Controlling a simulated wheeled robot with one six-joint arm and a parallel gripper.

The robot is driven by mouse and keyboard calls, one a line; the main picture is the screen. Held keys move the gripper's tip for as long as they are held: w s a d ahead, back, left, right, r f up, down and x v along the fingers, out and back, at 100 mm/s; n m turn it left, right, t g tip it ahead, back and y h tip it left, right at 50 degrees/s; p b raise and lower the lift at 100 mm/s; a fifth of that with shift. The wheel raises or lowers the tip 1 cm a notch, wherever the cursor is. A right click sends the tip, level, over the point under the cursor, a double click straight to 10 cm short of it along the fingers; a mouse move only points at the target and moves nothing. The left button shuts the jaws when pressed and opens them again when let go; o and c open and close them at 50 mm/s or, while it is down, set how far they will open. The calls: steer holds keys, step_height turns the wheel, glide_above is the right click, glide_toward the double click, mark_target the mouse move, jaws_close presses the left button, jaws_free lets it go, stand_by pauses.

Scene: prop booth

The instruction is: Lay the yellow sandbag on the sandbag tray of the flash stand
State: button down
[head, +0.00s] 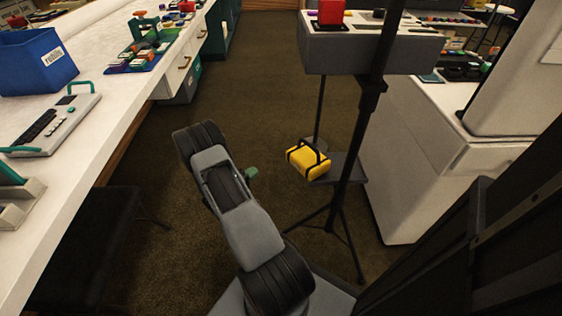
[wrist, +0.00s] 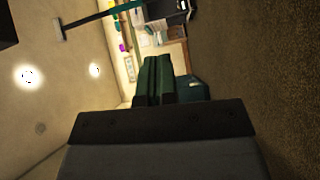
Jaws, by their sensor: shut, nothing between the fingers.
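The yellow sandbag (head: 308,161), with dark straps and a dark handle, is in the middle of the head view, at the flash stand (head: 346,180). It overlaps the left side of the stand's dark flat sandbag tray (head: 349,168) and sticks out past its left edge. Its underside is hidden, so I cannot tell how much of it rests on the tray. My gripper shows its green fingers close together and empty in the wrist view (wrist: 154,78). In the head view a green part of it (head: 250,174) shows beside my arm, left of the sandbag and apart from it.
A white counter on the left holds a blue bin (head: 37,62) and a keypad device (head: 48,124). A grey box-shaped top (head: 370,52) stands behind the stand's pole. A white cabinet (head: 415,165) is close on the right. A dark stool (head: 90,240) is lower left. Carpet between is clear.

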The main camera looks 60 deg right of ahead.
steer(key=s, duration=0.1)
steer(key=g+b, duration=0.1)
steer(key=b, duration=0.2)
glide_toward(288, 157)
steer(key=w+d, duration=0.2)
steer(key=d, duration=0.3)
steer(key=shift+s+d+f+h+b, duration=0.35)
steer(key=shift+s+d, duration=0.15)
steer(key=shift+s, duration=0.25)
steer(key=shift+s+d+r, duration=0.1)
steer(key=shift+s+d, duration=0.45)
steer(key=shift+s, duration=0.2)
